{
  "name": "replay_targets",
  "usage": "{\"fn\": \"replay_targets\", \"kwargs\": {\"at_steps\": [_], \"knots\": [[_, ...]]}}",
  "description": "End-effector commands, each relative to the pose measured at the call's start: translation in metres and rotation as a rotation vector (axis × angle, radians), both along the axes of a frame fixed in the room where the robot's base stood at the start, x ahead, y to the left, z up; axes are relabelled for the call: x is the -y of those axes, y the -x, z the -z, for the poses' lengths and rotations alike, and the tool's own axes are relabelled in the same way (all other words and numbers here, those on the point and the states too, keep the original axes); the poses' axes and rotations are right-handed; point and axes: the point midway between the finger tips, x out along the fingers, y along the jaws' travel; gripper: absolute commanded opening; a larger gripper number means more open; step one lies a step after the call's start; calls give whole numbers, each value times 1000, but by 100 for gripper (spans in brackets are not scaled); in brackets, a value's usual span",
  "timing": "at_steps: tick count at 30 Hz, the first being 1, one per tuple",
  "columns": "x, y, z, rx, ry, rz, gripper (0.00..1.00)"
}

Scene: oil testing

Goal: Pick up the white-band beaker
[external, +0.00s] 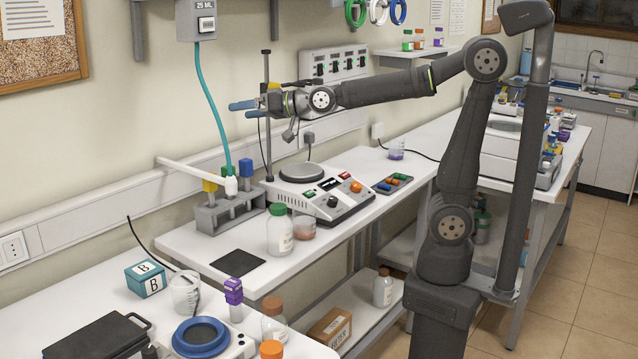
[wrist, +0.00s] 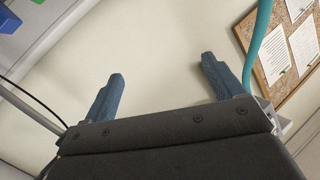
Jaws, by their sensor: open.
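My gripper (external: 243,109) is raised high above the middle bench, pointing left toward the wall. Its two blue fingers are open and empty, and in the wrist view they (wrist: 162,68) stand apart with only wall between them. Several beakers show in the external view. A clear beaker (external: 185,292) stands on the front bench beside a teal box. A beaker with reddish contents (external: 304,228) stands on the middle bench, partly behind a green-capped bottle. A beaker with purple contents (external: 397,149) stands farther back. I cannot tell which beaker has a white band.
A hot plate (external: 345,199) and a grey rack (external: 231,208) stand below my gripper. A green-capped bottle (external: 279,232) stands near the bench's front edge. A teal tube (external: 211,100) hangs at left; it also shows in the wrist view (wrist: 258,38). A dark square pad (external: 238,262) is bare.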

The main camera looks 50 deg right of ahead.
Motion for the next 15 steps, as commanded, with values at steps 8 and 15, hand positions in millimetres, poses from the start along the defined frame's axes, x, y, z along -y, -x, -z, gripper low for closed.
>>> {"fn": "replay_targets", "kwargs": {"at_steps": [8,15], "knots": [[-86,-1,40,-501,-350,4,86],[-148,15,71,-902,-569,130,86]]}}
